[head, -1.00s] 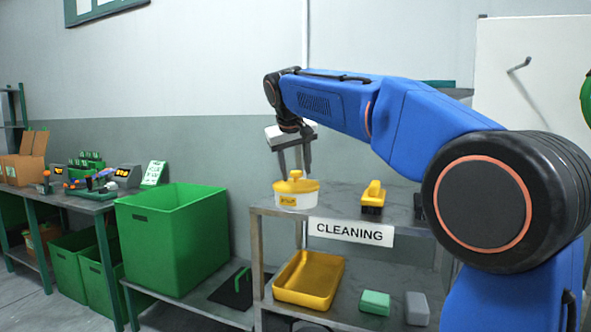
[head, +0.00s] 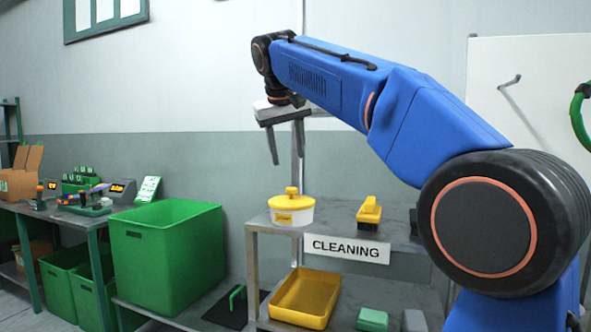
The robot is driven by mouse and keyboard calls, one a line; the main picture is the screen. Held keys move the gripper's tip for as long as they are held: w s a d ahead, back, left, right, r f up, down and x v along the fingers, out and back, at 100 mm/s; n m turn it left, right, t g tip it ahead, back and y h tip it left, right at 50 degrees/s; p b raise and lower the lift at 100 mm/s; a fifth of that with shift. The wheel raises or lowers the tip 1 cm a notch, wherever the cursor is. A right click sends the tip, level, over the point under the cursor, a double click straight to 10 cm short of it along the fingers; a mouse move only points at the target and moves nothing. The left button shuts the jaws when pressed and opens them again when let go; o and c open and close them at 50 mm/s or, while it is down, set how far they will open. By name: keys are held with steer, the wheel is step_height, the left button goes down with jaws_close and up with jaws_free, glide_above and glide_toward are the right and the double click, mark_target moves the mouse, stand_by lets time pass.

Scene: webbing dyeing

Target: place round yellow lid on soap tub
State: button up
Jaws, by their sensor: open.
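The round yellow lid (head: 291,202) with its raised knob sits level on top of the white soap tub (head: 293,217). The tub stands on the left part of the upper shelf of the cleaning rack and has a small yellow label. My gripper (head: 287,162) is above the tub, pointing down, with its two fingers apart and empty. There is a gap between the fingertips and the lid's knob.
A yellow brush (head: 369,212) stands right of the tub on the upper shelf (head: 335,229). Below are a yellow tray (head: 305,297), a green block (head: 372,319) and a grey block (head: 414,321). A large green bin (head: 165,255) is at left.

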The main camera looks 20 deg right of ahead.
steer(key=shift+s, duration=0.15)
steer(key=s+d+f+y, duration=0.1)
steer(key=s+d+f, duration=0.3)
steer(key=s+f, duration=0.5)
steer(key=s+d+f, duration=0.4)
steer(key=s+f, duration=0.5)
steer(key=s+d+f, duration=0.1)
steer(key=s+f, duration=0.8)
steer(key=f, duration=0.3)
steer(key=s+f+m+y, duration=0.1)
steer(key=s+f, duration=0.9)
steer(key=f, duration=0.3)
steer(key=shift+d+f+g+y, duration=0.2)
steer(key=shift+d+g+y, duration=0.1)
steer(key=shift+d+g, duration=0.1)
